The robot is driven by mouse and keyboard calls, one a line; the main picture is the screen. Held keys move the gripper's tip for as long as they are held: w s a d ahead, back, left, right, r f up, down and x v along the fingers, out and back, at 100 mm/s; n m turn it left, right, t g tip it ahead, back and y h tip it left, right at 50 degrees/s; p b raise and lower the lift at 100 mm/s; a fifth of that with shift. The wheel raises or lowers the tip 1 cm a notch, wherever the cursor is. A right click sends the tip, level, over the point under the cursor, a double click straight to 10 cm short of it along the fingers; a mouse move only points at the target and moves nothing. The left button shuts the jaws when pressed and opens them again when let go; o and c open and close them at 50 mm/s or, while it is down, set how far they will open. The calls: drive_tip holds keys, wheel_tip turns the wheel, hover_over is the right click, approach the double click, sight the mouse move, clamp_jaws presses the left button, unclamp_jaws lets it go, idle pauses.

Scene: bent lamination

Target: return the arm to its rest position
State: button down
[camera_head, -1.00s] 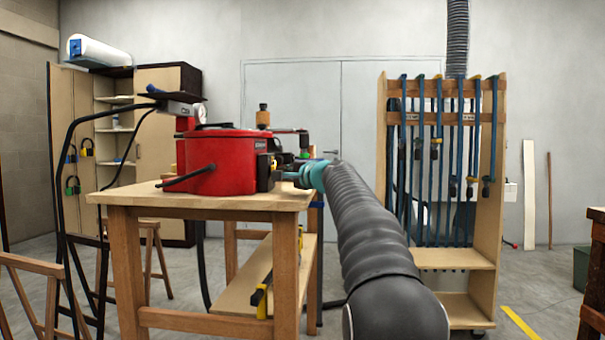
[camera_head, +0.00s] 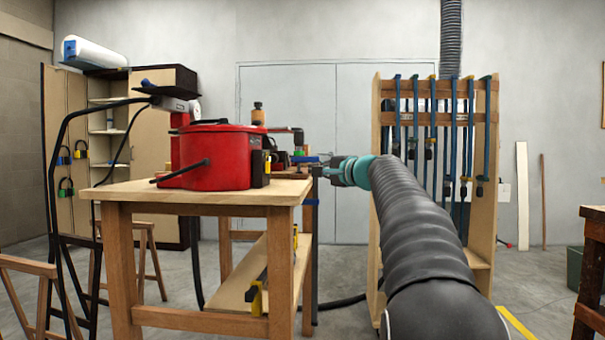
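My arm (camera_head: 425,235), in a dark ribbed sleeve with a teal wrist, reaches from the lower right toward the right edge of the wooden workbench. My gripper (camera_head: 312,161) is at its far end, small and partly hidden by the wrist. It is just right of the dark and metal items at the back right of the bench. I cannot tell whether its fingers are open or shut, or whether they hold anything.
The workbench (camera_head: 200,191) carries a red pot (camera_head: 208,160) with a black hose. A clamp rack (camera_head: 484,200) with several blue clamps stands behind and beside my arm. A cabinet (camera_head: 147,140) is at the back left. Floor at the right is partly clear.

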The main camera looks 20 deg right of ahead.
drive_tip(key=shift+s+d, duration=0.25)
drive_tip(key=shift+s, duration=0.4)
wheel_tip(320, 180, down, 14)
drive_tip(key=s+n+g+h, duration=0.1)
drive_tip(key=n+g, duration=0.1)
drive_tip(key=g, duration=0.2)
drive_tip(key=s+a+f+n+g, duration=0.2)
drive_tip(key=s+a+f+g, duration=0.15)
drive_tip(key=s+f, duration=0.35)
drive_tip(key=s+a+f+n+g+h+p, duration=0.1)
drive_tip(key=s+a+f+n, duration=0.2)
drive_tip(key=s, duration=0.8)
drive_tip(key=s+a+f+n+g+h+p, duration=0.1)
drive_tip(key=s+a+f+n+g, duration=0.1)
drive_tip(key=s+a+f+n, duration=0.2)
drive_tip(key=s+a+f+n+g+h+p, duration=0.1)
drive_tip(key=s+a+f+n, duration=0.3)
drive_tip(key=s, duration=1.4)
drive_tip(key=shift+s+a+f, duration=0.2)
drive_tip(key=shift+a+f, duration=1.85)
drive_tip(key=shift+a, duration=1.65)
